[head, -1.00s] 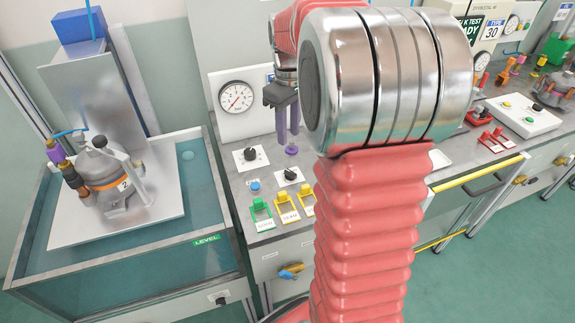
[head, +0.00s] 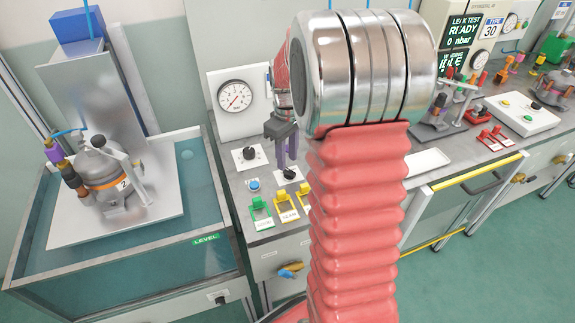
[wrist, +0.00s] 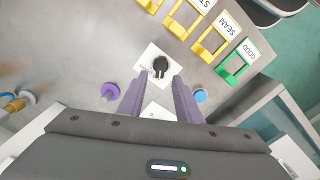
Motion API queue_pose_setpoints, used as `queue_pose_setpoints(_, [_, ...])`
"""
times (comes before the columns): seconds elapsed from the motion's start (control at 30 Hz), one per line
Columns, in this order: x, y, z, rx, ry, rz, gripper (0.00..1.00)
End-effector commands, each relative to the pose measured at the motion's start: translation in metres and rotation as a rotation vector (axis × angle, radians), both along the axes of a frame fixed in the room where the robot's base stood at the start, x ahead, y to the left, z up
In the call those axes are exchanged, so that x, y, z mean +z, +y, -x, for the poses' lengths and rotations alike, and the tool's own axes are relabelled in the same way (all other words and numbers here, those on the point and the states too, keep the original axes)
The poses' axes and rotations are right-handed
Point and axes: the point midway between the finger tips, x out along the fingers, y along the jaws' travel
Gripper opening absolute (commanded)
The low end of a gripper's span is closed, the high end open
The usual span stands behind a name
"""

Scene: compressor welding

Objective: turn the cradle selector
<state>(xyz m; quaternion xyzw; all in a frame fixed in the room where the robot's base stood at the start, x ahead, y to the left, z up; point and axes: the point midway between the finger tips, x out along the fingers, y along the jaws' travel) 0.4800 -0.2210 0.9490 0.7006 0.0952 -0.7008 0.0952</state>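Two black knobs on white plates stand on the grey bench. I cannot read their labels, so I cannot tell which is the cradle selector. The front knob (head: 289,173) lies just below my gripper (head: 286,164) in the head view. In the wrist view the same knob (wrist: 160,67) shows just beyond the gap between my fingertips (wrist: 159,84). My gripper is open, with nothing between its purple fingers. The back-left knob (head: 249,153) is left of the fingers; in the wrist view part of a white plate (wrist: 157,109) shows between the fingers.
A blue button (head: 254,185) is left of the front knob. Green (head: 261,215) and yellow (head: 286,206) tag holders stand near the front edge. A purple knob (wrist: 110,91) is close to one finger. A gauge (head: 235,96) stands behind; a water tank (head: 150,255) is at left.

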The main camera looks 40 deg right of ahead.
Motion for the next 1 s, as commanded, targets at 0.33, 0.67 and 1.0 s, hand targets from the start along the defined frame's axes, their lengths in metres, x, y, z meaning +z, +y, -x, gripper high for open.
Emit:
queue_pose_setpoints(0.33, [-0.037, 0.0, 0.001, -0.001, 0.001, -0.001, 0.31])
queue_pose_setpoints(0.67, [-0.039, 0.0, 0.0, -0.001, 0.0, 0.0, 0.3])
queue_pose_setpoints(1.0, [-0.039, 0.0, 0.0, -0.001, 0.0, 0.0, 0.06])
